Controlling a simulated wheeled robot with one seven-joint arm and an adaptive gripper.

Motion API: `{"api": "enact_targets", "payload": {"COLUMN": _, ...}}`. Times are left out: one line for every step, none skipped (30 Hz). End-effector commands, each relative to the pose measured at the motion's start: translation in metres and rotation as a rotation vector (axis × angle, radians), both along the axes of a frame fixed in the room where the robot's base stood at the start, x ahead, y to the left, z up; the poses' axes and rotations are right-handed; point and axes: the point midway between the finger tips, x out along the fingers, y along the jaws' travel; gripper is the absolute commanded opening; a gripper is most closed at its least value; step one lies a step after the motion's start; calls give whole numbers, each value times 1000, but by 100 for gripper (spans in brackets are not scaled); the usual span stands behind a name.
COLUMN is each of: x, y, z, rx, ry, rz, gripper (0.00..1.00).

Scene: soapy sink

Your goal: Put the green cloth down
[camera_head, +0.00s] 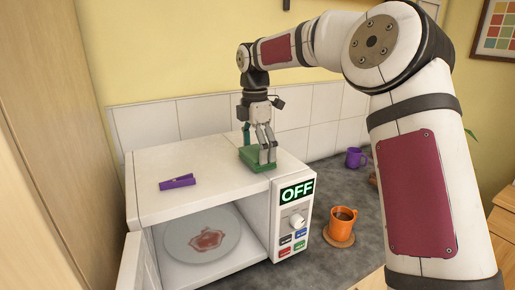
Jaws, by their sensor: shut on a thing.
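My gripper (264,148) points down and is shut on the cloth from above. The cloth looks to be at or just above the top surface; I cannot tell whether it rests fully on it. The fingers hide part of the cloth. A narrow green piece (246,133) shows behind the fingers; I cannot tell what it belongs to.
The white microwave (150,208) has its door open, with a stained turntable plate (184,238) inside and "OFF" on its display. A purple clip (177,182) lies on top at left. An orange mug (342,222) on a coaster and a purple mug (354,156) stand to the right.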

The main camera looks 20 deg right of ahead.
Motion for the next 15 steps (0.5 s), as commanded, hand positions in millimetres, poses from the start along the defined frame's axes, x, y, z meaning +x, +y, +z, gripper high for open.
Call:
{"api": "enact_targets", "payload": {"x": 0, "y": 0, "z": -1, "rx": 0, "ry": 0, "rz": 0, "gripper": 69}}
{"api": "enact_targets", "payload": {"x": 0, "y": 0, "z": -1, "rx": 0, "ry": 0, "rz": 0, "gripper": 69}}
{"api": "enact_targets", "payload": {"x": 0, "y": 0, "z": -2, "rx": 0, "ry": -1, "rz": 0, "gripper": 69}}
{"api": "enact_targets", "payload": {"x": 0, "y": 0, "z": -2, "rx": 0, "ry": -1, "rz": 0, "gripper": 69}}
{"api": "enact_targets", "payload": {"x": 0, "y": 0, "z": -2, "rx": 0, "ry": -1, "rz": 0, "gripper": 69}}
{"api": "enact_targets", "payload": {"x": 0, "y": 0, "z": -2, "rx": 0, "ry": 0, "rz": 0, "gripper": 69}}
{"api": "enact_targets", "payload": {"x": 0, "y": 0, "z": -2, "rx": 0, "ry": 0, "rz": 0, "gripper": 69}}
{"api": "enact_targets", "payload": {"x": 0, "y": 0, "z": -2, "rx": 0, "ry": 0, "rz": 0, "gripper": 69}}
{"api": "enact_targets", "payload": {"x": 0, "y": 0, "z": -3, "rx": 0, "ry": 0, "rz": 0, "gripper": 69}}
{"api": "enact_targets", "payload": {"x": 0, "y": 0, "z": -4, "rx": 0, "ry": 0, "rz": 0, "gripper": 69}}
{"api": "enact_targets", "payload": {"x": 0, "y": 0, "z": -4, "rx": 0, "ry": 0, "rz": 0, "gripper": 96}}
{"api": "enact_targets", "payload": {"x": 0, "y": 0, "z": -4, "rx": 0, "ry": 0, "rz": 0, "gripper": 100}}
{"api": "enact_targets", "payload": {"x": 0, "y": 0, "z": -4, "rx": 0, "ry": 0, "rz": 0, "gripper": 100}}
{"api": "enact_targets", "payload": {"x": 0, "y": 0, "z": -4, "rx": 0, "ry": 0, "rz": 0, "gripper": 100}}
{"api": "enact_targets", "payload": {"x": 0, "y": 0, "z": -3, "rx": 0, "ry": 0, "rz": 0, "gripper": 100}}
